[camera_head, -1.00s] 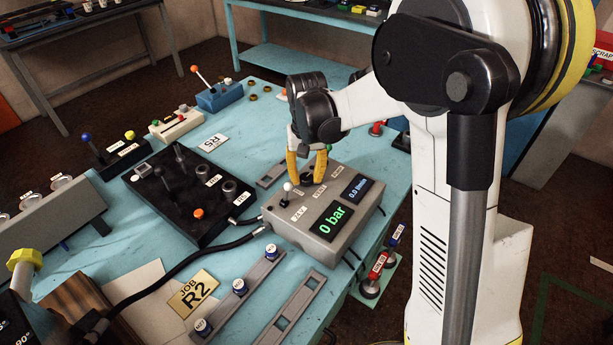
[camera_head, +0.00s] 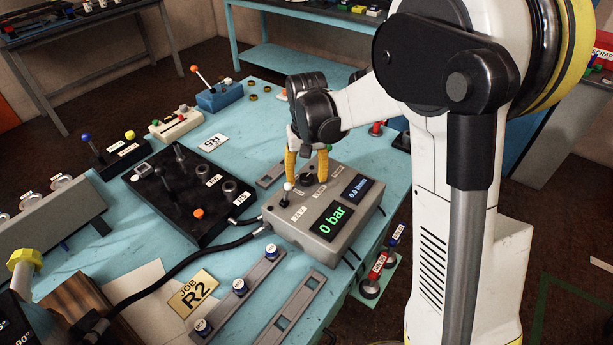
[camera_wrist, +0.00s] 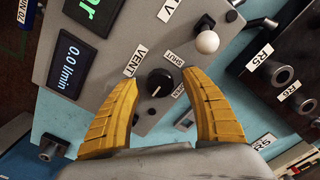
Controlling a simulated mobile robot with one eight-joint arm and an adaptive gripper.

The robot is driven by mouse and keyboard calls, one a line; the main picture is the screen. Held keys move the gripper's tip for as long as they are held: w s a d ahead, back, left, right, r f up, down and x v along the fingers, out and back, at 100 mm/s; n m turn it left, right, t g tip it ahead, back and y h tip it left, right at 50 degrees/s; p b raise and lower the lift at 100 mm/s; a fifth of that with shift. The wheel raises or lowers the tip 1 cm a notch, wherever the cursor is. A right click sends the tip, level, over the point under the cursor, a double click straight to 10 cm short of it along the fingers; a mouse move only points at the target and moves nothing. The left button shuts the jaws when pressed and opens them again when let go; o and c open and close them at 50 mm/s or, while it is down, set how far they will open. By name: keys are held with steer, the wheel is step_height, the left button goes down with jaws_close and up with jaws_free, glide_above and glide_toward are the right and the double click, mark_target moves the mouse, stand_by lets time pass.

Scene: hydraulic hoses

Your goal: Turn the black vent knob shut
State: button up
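The black vent knob (camera_wrist: 160,83) is on top of the grey control box (camera_head: 280,226), beside the VENT label (camera_wrist: 133,62). In the wrist view its white mark points toward the lower left. SHUT (camera_wrist: 174,59) and OPEN labels lie to its right. My gripper (camera_head: 306,182) is over the box with its yellow fingers pointing down. In the wrist view the fingers of my gripper (camera_wrist: 161,77) are apart, one on each side of the knob, with visible gaps. I cannot tell how far the tips are above the panel.
A white-balled lever (camera_wrist: 207,42) stands on the box close to one finger. The green display (camera_head: 332,220) reads 0 bar; the other (camera_wrist: 72,66) reads 0.0 l/min. A black valve block (camera_head: 190,222) and hoses lie to the left on the blue table.

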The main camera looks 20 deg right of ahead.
mark_target(307, 177)
step_height(307, 177, up, 12)
stand_by(0.6)
steer(key=s+f+n+t+b, duration=0.1)
steer(key=s+f+t+b, duration=0.2)
steer(key=s, duration=1.7)
steer(key=shift+f+n+t+b, duration=0.15)
steer(key=shift+n+t+b, duration=0.25)
steer(key=shift+t, duration=1.7)
